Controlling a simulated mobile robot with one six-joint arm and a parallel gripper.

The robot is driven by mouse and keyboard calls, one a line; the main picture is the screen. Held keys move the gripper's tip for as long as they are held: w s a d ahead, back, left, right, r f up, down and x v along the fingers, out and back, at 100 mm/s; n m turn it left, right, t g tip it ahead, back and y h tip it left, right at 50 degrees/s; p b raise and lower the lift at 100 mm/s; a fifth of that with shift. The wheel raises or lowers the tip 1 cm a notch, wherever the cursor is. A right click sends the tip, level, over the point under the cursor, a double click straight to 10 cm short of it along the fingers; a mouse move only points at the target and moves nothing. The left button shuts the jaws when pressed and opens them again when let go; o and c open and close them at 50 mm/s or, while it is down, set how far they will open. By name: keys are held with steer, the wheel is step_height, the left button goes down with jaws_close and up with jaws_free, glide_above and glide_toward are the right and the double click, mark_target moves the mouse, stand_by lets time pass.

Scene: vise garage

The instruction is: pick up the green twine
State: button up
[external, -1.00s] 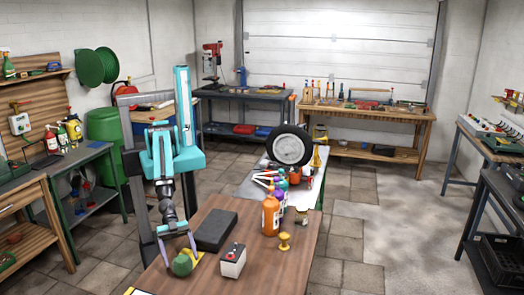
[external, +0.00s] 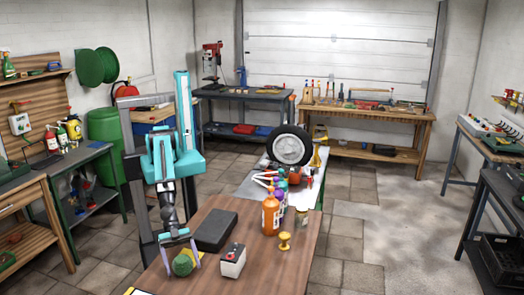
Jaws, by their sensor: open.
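The green twine (external: 182,265) is a round green ball on the near left part of the brown wooden table (external: 262,276). My gripper (external: 183,258) points down over it from behind. Its two purple fingers are spread, one to the left and one to the right of the ball. I cannot tell whether the fingers touch the twine. The ball appears to rest on the table.
A white box with a dark top (external: 232,261) stands close to the right of the twine. A dark flat block (external: 216,230) lies behind it. An orange bottle (external: 270,214) and a yellow knob-like object (external: 285,241) stand further right. The table's front right is clear.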

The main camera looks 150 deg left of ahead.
mark_target(182, 260)
steer(key=shift+w+f, duration=0.1)
steer(key=shift+w, duration=0.15)
stand_by(0.5)
steer(key=c, duration=1.2)
steer(key=shift+r+p, duration=0.95)
steer(key=shift+r, duration=4)
